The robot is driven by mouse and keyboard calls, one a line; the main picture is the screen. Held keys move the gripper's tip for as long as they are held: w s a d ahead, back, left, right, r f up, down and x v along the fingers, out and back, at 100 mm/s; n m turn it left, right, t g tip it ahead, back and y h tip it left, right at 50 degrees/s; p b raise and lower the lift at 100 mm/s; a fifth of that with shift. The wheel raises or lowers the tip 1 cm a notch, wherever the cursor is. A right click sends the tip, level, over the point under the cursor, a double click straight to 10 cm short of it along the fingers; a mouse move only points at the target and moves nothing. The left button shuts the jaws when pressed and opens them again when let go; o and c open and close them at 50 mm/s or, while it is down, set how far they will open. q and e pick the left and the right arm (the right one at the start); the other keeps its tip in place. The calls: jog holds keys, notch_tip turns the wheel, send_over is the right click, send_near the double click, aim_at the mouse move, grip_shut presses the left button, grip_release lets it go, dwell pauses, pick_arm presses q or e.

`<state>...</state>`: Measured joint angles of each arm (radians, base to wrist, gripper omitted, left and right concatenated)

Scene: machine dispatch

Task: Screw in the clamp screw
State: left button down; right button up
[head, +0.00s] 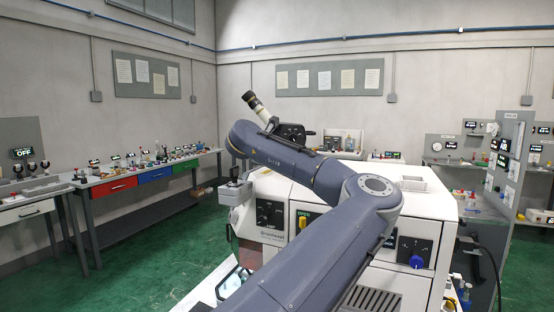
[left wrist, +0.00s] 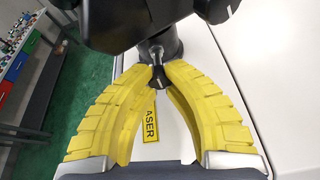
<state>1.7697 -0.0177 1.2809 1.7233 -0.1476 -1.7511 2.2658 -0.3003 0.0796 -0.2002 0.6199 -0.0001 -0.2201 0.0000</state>
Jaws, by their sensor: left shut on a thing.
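In the left wrist view, my left gripper (left wrist: 158,72) has its two yellow ribbed fingers closed at the tips on a small black screw knob (left wrist: 159,82) with a light mark. The knob sits under a black cylindrical part (left wrist: 160,46) of a dark device. In the head view, an instrument with a black body (head: 291,131) and a pale, black-ended tube (head: 257,107) stands on the white machine (head: 335,178). My left arm crosses in front of the machine; its fingers and the screw cannot be made out there. My right gripper is not in view.
The machine's front has a blue knob (head: 416,261) and a yellow OPEN label (head: 302,222). A bench with coloured drawers (head: 155,175) stands at the left, with green floor in front of it.

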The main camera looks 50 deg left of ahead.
pick_arm(q)
jog(key=shift+r+m+g+y, duration=0.1)
jog(key=shift+m+g+y, duration=0.2)
jog(key=shift+m+y, duration=1.2)
jog(key=shift+m, duration=0.8)
jog(key=shift+d, duration=0.1)
jog(key=c, duration=1.2)
grip_release()
